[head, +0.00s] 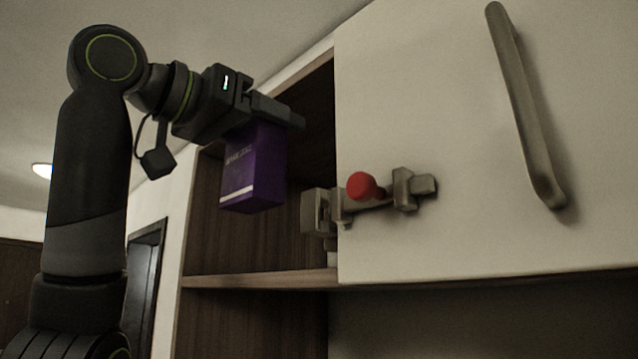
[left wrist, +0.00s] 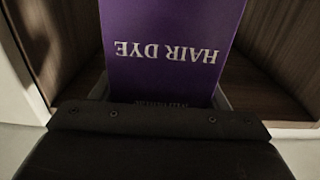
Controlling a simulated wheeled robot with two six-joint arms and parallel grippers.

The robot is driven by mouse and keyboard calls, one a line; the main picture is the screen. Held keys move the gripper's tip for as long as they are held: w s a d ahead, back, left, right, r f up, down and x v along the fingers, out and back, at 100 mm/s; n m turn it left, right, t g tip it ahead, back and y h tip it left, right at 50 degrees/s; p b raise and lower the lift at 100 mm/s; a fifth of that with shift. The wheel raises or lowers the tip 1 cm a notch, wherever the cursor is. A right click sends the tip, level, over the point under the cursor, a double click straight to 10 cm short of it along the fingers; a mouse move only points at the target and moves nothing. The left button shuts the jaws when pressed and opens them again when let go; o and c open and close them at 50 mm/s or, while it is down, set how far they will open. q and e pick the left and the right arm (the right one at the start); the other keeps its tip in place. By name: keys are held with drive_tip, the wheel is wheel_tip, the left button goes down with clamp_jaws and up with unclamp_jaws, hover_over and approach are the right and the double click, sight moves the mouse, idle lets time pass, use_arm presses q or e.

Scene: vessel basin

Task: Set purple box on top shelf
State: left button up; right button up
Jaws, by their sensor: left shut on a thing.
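The purple box (head: 254,172) hangs upright from my left gripper (head: 290,112) in the head view, at the mouth of the open shelf compartment. My left gripper is shut on its top end. In the left wrist view the box (left wrist: 172,50) fills the middle, with "HAIR DYE" reading upside down. The shelf board (head: 262,280) lies below the box, with a clear gap between them in the head view. The compartment's dark wood interior (head: 205,225) shows around the box. My right gripper is not in view.
A pale cabinet door (head: 440,90) covers the right side, with a long metal handle (head: 527,110). A metal latch with a red knob (head: 362,186) sticks out at the door's left edge, close to the box's right. The compartment floor left of the latch looks free.

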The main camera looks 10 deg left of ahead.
use_arm(q)
drive_tip(key=p+x, duration=0.4)
drive_tip(key=x, duration=0.6)
wheel_tip(320, 180, down, 7)
drive_tip(key=p, duration=0.3)
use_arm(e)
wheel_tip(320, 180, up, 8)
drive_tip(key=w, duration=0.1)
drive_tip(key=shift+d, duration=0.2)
use_arm(q)
drive_tip(key=shift+d, duration=0.15)
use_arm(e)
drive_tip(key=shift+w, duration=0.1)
use_arm(q)
drive_tip(key=shift+f, duration=0.2)
drive_tip(key=o, duration=1.1)
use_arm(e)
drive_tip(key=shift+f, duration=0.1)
use_arm(q)
drive_tip(key=shift+r, duration=0.15)
